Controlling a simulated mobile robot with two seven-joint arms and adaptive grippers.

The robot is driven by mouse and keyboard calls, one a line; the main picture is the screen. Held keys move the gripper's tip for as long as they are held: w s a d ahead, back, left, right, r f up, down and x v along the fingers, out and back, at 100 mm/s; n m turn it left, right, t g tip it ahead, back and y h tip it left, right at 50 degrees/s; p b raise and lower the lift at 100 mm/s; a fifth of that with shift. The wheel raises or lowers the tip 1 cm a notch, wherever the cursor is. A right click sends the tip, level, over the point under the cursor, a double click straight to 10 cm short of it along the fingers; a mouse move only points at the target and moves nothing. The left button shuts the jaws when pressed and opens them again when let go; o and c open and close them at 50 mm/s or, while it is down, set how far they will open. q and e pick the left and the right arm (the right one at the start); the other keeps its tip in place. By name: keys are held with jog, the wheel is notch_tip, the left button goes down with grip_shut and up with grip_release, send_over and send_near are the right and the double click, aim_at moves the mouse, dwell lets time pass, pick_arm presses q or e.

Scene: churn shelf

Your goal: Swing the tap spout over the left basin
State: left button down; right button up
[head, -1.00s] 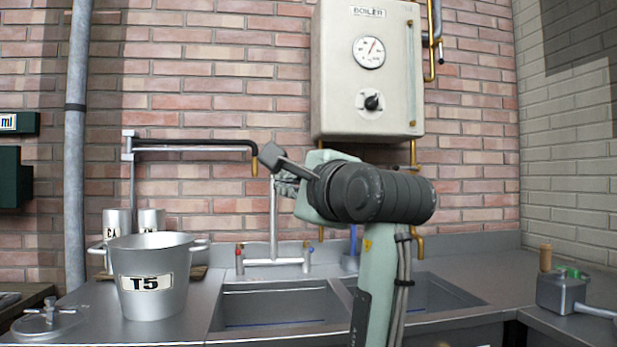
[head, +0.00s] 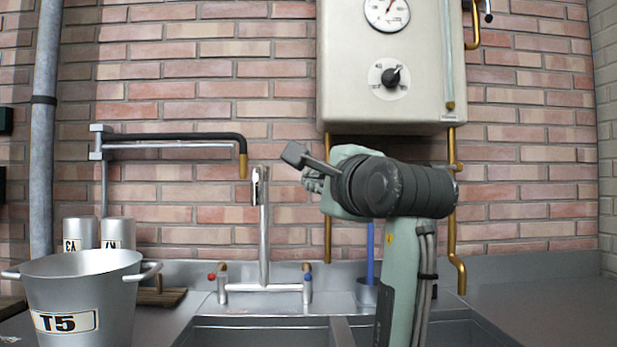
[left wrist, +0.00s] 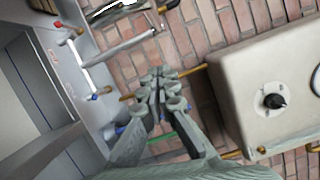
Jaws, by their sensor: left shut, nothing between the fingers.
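The chrome tap (head: 263,235) stands behind the basins, with a red handle on its left and a blue one on its right. Its spout (head: 259,178) looks foreshortened, roughly toward me; its exact angle is hard to tell. The left basin (head: 255,338) shows at the bottom edge, below the tap. My left gripper (head: 312,182) is shut and empty, a little right of the spout and apart from it in the picture; my wrist partly hides it. In the left wrist view, the shut fingers (left wrist: 160,80) are beside the tap column (left wrist: 125,47). My right gripper is out of view.
A boiler (head: 390,70) hangs above right, with brass pipes below. A black-sleeved wall pipe (head: 175,138) reaches out at left. The T5 pot (head: 85,290) stands left of the basins. A blue rod (head: 370,250) stands in a holder right of the tap. The right counter is clear.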

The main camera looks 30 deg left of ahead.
pick_arm(q)
jog(key=w+a+r+p, duration=0.1)
jog(key=w+a, duration=0.2)
jog(key=a, duration=0.6)
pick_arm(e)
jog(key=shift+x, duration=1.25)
pick_arm(q)
jog(key=shift+a+r, duration=0.1)
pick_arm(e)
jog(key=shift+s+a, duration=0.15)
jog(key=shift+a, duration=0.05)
pick_arm(q)
jog(key=shift+s+a+p, duration=0.6)
jog(key=shift+a+p, duration=0.05)
jog(key=shift+p, duration=0.1)
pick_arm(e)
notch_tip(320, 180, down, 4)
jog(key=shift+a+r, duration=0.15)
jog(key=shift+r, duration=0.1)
